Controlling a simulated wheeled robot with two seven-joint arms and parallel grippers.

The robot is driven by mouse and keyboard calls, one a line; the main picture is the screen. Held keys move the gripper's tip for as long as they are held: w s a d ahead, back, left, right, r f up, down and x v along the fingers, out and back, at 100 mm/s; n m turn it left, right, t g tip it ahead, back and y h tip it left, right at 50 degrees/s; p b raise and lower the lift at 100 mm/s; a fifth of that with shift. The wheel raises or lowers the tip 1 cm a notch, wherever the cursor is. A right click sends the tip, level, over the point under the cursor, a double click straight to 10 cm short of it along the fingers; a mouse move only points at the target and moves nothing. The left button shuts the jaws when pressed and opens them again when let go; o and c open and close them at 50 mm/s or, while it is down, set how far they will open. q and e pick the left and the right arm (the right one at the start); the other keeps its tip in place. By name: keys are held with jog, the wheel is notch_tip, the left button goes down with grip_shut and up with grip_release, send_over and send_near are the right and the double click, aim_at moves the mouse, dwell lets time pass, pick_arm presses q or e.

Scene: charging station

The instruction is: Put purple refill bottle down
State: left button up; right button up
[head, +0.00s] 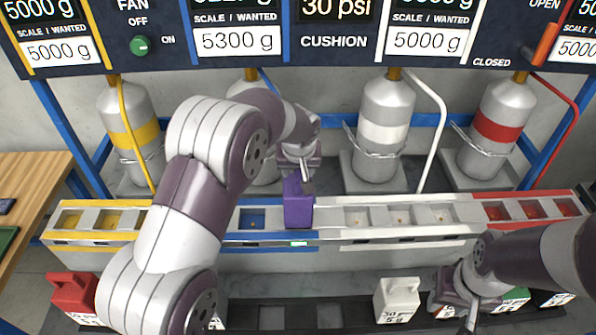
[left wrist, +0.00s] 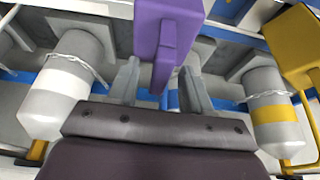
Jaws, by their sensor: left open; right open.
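The purple refill bottle (head: 298,208) stands upright at the blue section (head: 250,237) of the long slotted station; its base is seated at or in a slot, but how deep I cannot tell. My left gripper (head: 304,178) is at the bottle's far upper side. In the left wrist view, the purple bottle (left wrist: 178,22) has its handle between the open fingers of the gripper (left wrist: 160,88), with gaps visible beside it. My right gripper (head: 458,300) is low at the right, open, near the front rack; its fingertips are partly unclear.
A white bottle (head: 397,299) and a red bottle (head: 74,296) stand in the front rack (head: 285,316). Yellow, white and red slot sections flank the blue one. Banded gas cylinders (head: 384,128) stand behind, under a control panel (head: 330,45). A wooden table (head: 32,190) is at left.

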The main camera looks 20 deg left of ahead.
pick_arm(q)
jog(key=s+b+v, duration=0.1)
jog(key=v, duration=0.9)
jog(key=s+a+f+m+g, duration=0.1)
jog(key=s+f, duration=0.2)
jog(key=s, duration=0.4)
jog(key=s+a+f+m+g, duration=0.1)
jog(key=s+f, duration=0.3)
jog(key=s, duration=0.3)
jog(key=s+a+f+m+h, duration=0.1)
jog(key=s+f, duration=0.3)
jog(key=s, duration=0.3)
jog(key=shift+s+g, duration=0.15)
jog(key=shift+g, duration=0.25)
jog(key=shift+a, duration=0.15)
dwell(1.8)
